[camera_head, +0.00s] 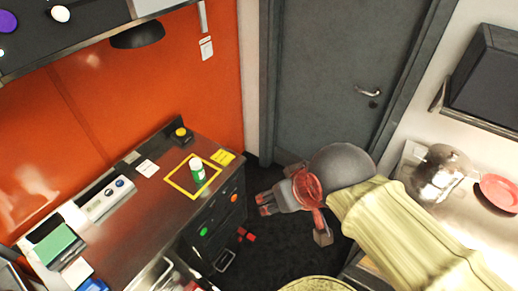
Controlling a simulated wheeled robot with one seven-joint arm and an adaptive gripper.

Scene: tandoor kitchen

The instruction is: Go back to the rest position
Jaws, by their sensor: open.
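My gripper (265,204) is in the middle of the head camera view, at the end of my arm, which reaches in from the lower right. Its reddish fingertips point left, toward the counter. The jaws are open and I see nothing between them. The gripper appears over the dark floor, to the right of the counter and apart from the green-and-white container (197,172). That container stands upright inside a yellow square outline (178,186) on the counter.
A closed grey door (335,75) is behind. A right-hand worktop holds a shiny metal pot (438,172) and a red plate (498,192). Dark floor shows between.

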